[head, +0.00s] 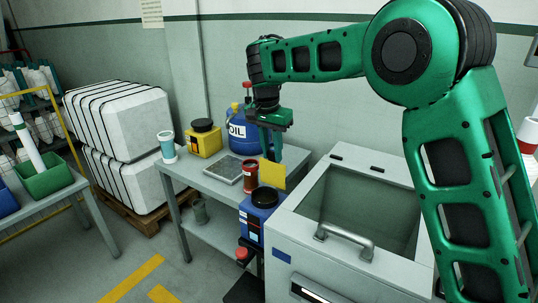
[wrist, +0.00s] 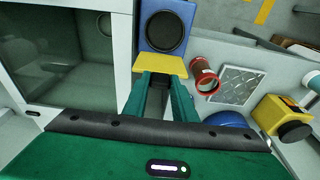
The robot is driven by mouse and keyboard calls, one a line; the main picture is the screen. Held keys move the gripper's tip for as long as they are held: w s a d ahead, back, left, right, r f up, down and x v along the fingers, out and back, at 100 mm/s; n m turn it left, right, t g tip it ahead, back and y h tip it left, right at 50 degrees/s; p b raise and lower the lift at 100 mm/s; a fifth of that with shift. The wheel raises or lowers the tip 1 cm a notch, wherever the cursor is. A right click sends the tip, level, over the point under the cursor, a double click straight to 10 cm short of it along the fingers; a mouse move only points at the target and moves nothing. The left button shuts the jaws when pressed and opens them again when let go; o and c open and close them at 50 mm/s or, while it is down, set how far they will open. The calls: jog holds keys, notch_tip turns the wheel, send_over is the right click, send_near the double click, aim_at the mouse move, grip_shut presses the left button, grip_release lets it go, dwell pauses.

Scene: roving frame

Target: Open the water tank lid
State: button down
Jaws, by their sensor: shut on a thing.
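The water tank (head: 300,258) is a large pale box at the right. Its top has a pale frame (head: 318,185) around a grey-green panel or opening, with a metal handle (head: 345,240) at the front and two dark hinge-like pieces at the back. I cannot tell whether clear glass fills the frame. It also shows at the left in the wrist view (wrist: 123,45). My gripper (head: 271,155) points down beside the tank's left edge, away from the handle. Its fingers are shut on a flat yellow piece (head: 272,174), also seen in the wrist view (wrist: 160,64).
A blue container with a black cap (head: 249,222) stands beside the tank, below the yellow piece. The grey table (head: 185,170) holds a red can (head: 249,178), a blue oil drum (head: 240,143), a yellow jar (head: 204,142) and a white-and-teal cup (head: 167,147).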

jog(key=shift+w+r, duration=0.15)
jog(key=shift+w, duration=0.2)
jog(key=c, duration=1.4)
grip_release()
jog(key=shift+c, duration=0.2)
jog(key=shift+s, duration=0.1)
notch_tip(320, 180, up, 10)
jog(key=s, duration=0.1)
jog(key=shift+s+a+r, duration=0.15)
jog(key=shift+s+a, duration=0.05)
jog(key=shift+a, duration=0.25)
jog(key=shift+s, duration=0.1)
